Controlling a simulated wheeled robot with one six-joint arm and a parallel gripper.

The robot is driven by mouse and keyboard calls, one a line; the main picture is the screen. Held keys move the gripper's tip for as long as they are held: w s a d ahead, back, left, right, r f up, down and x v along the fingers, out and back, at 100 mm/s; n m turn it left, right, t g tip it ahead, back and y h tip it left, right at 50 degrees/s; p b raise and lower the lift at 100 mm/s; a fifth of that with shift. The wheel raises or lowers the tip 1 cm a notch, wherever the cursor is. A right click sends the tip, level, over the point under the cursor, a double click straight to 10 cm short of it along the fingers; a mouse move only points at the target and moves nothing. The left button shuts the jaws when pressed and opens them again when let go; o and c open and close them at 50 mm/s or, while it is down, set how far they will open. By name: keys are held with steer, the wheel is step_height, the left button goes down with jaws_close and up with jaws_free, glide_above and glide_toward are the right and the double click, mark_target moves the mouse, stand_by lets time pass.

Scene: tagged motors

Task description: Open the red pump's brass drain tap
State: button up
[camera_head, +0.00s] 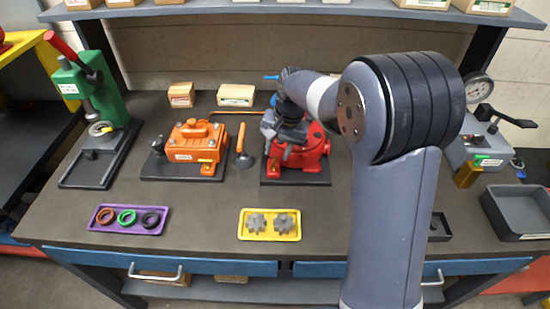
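The red pump (318,150) stands on a dark base plate (300,180) in the middle of the bench. My arm reaches over it from the right front. My gripper (283,138) is at the pump's upper left and covers part of its top.
An orange motor (190,143) and an upright-handled tool (244,150) stand left of the pump. A green press (88,90) is farther left. A purple tray (102,224) and a yellow tray (247,234) lie in front. A grey bin (520,226) is at right.

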mark_target(274, 163)
steer(key=shift+w+a+f, duration=0.1)
steer(key=shift+a+f, duration=0.15)
steer(key=shift+f, duration=0.95)
steer(key=shift+a+f, duration=0.2)
steer(key=shift+f, duration=0.95)
jaws_close()
